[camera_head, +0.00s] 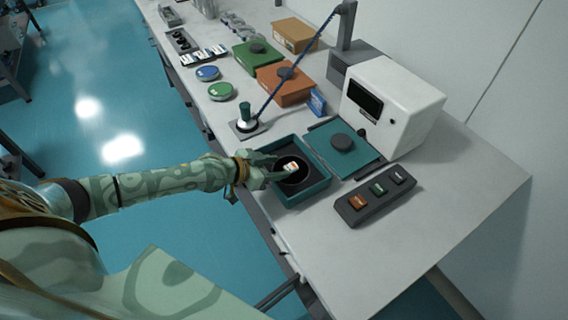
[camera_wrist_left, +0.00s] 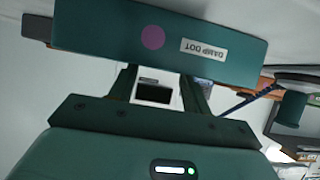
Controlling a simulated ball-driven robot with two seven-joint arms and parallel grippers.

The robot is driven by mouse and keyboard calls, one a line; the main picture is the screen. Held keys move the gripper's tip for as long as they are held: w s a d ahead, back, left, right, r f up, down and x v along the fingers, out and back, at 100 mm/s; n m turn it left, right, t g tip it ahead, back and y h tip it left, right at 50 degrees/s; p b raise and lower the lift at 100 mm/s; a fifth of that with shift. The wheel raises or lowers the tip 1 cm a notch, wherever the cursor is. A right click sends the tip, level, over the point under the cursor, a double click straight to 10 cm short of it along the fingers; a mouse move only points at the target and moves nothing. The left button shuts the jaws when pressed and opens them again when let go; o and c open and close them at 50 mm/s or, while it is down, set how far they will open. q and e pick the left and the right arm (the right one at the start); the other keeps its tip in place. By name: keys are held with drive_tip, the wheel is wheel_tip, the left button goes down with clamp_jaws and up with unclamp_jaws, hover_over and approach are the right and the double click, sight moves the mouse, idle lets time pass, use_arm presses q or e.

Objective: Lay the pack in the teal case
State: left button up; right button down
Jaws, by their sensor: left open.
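The teal case (camera_head: 321,187) stands open near the table's front edge, with a dark round area inside. In the left wrist view, a teal wall with a purple dot and a "DAMP DOT" label, apparently the case (camera_wrist_left: 215,30), hides the fingertips and the pack. My right gripper is not in view.
A teal lid-like plate with a dark knob (camera_head: 343,142) lies behind the case. A white instrument (camera_head: 392,105) stands beyond it. The right table end is clear.

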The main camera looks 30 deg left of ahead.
use_arm(q)
drive_tip(key=p+v, duration=0.2)
drive_tip(key=v, duration=0.6)
drive_tip(key=shift+s, duration=0.15)
